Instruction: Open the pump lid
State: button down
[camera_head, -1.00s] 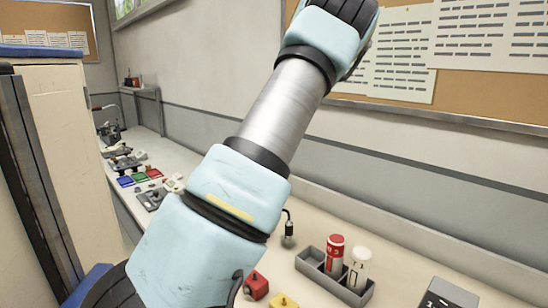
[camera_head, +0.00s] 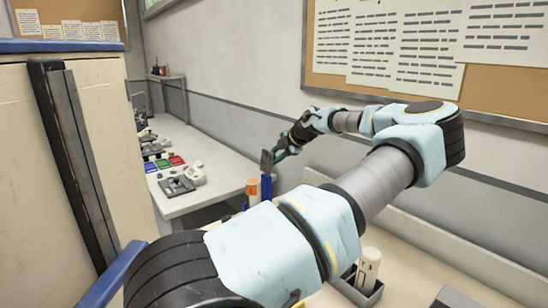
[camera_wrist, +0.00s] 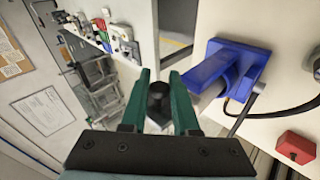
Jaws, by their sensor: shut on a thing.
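My gripper (camera_wrist: 160,78) has green fingers closed around a dark, round-ended thing (camera_wrist: 158,97) in the wrist view. I cannot tell what it belongs to. In the head view my gripper (camera_head: 282,156) is small, at the end of the outstretched arm, above the gap between the benches. A blue fixture (camera_wrist: 228,66) with a pale cylindrical part stands right of the fingers in the wrist view, apart from them. In the head view a blue upright part (camera_head: 266,186) shows beside an orange-and-white cylinder (camera_head: 252,192). I cannot make out a pump lid for certain.
A grey rack (camera_head: 357,287) holds a white cylinder (camera_head: 368,268), partly behind my arm. The far bench (camera_head: 212,165) carries coloured blocks and small devices. A tall cabinet (camera_head: 110,130) stands left.

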jog(key=shift+f, duration=0.1)
dwell(0.3)
jog(key=c, duration=0.7)
grip_release()
jog(key=shift+o, duration=0.2)
jog(key=b+v, duration=0.3)
jog(key=v, duration=0.7)
jog(key=shift+d+r+b, duration=0.2)
jog(key=shift+r+b, duration=0.15)
